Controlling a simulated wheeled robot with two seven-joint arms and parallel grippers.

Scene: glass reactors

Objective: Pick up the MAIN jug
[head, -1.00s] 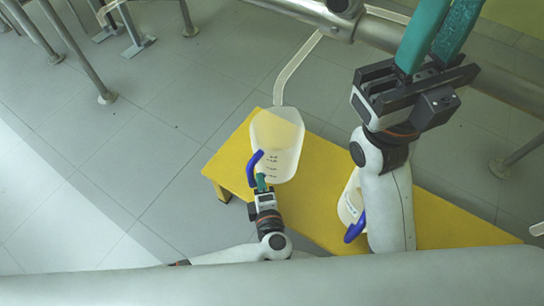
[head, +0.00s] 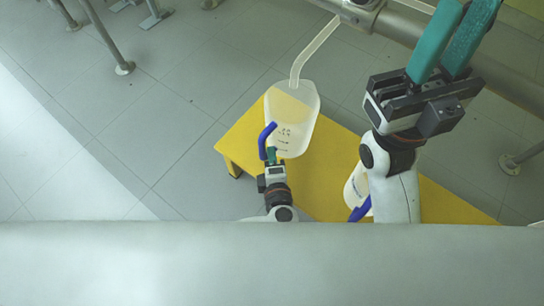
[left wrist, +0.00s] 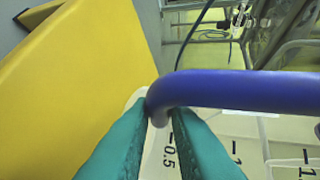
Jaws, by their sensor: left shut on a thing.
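A translucent white jug (head: 291,135) with pale yellow contents, scale marks and a blue handle (head: 264,140) shows at the left end of the yellow bench. My left gripper (head: 271,156) is shut on this handle; the left wrist view shows the teal fingers closed around the blue bar (left wrist: 240,90). I cannot tell whether the jug's base touches the bench. A second jug (head: 356,188) with a blue handle stands farther right, partly hidden by my right arm. I can read no name on either. My right gripper (head: 470,14) is raised at upper right, fingers apart, tips cut off.
The yellow bench (head: 325,172) carries the second jug. A pale bent tube (head: 312,50) runs from the first jug's mouth up to a metal pipe (head: 408,22). Metal legs (head: 105,35) stand at upper left. The grey floor left of the bench is clear.

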